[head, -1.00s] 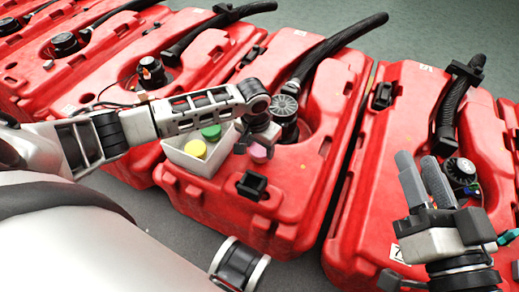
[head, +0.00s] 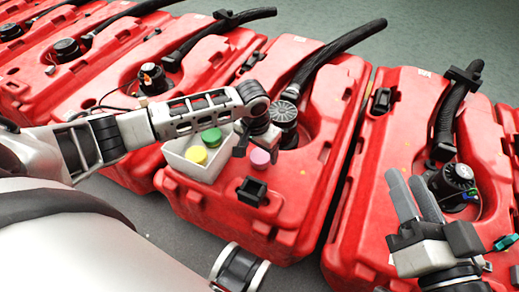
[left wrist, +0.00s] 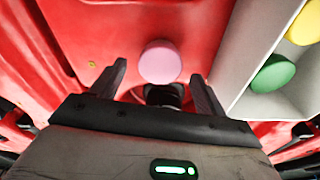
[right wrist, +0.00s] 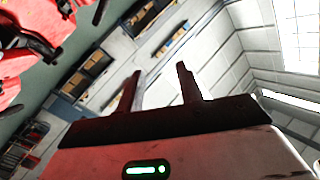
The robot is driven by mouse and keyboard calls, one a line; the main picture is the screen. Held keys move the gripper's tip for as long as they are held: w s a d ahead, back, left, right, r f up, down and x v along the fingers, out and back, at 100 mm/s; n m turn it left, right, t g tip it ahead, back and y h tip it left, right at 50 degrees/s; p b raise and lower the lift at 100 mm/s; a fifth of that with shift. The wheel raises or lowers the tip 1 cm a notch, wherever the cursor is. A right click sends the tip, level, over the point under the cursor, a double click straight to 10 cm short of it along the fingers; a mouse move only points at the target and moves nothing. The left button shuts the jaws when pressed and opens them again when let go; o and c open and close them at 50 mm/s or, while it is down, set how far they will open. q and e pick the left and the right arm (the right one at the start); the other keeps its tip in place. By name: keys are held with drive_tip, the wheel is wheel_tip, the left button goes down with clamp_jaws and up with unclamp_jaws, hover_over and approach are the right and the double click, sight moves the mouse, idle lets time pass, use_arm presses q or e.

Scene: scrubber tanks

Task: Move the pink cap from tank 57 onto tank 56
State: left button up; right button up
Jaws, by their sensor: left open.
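The pink cap (head: 260,157) is on the front part of the red tank (head: 215,205) in the middle, right of a white tray. My left gripper (head: 244,147) is just over that tank, close to the cap. In the left wrist view the cap (left wrist: 159,62) shows between and beyond the open, empty fingers (left wrist: 160,78), not gripped. My right gripper (head: 412,192) is raised in front of the right-hand tank (head: 365,215). Its fingers (right wrist: 158,72) are apart and empty in the right wrist view. I cannot read the tank numbers.
The white tray (head: 210,172) holds a yellow cap (head: 196,155) and a green cap (head: 211,136). A black ribbed cap (head: 284,111) and a thick black hose (head: 340,50) stand behind the pink cap. More red tanks line up at the left. Grey floor lies in front.

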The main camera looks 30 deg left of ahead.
sight(257, 159)
use_arm(q)
wheel_tip(257, 159, up, 10)
drive_tip(key=s+p, duration=0.1)
drive_tip(key=p, duration=0.3)
use_arm(e)
drive_tip(key=shift+s+d+f+n+g+h, duration=0.25)
drive_tip(key=shift+f+g+h, duration=0.15)
drive_tip(key=shift+f+g, duration=0.1)
drive_tip(key=shift+s+d+f+n+g+h, duration=0.15)
drive_tip(key=shift+f+n+g+h, duration=0.1)
drive_tip(key=shift+f+g+h, duration=0.2)
use_arm(q)
drive_tip(key=shift+s+a, duration=0.1)
drive_tip(key=shift+r, duration=0.15)
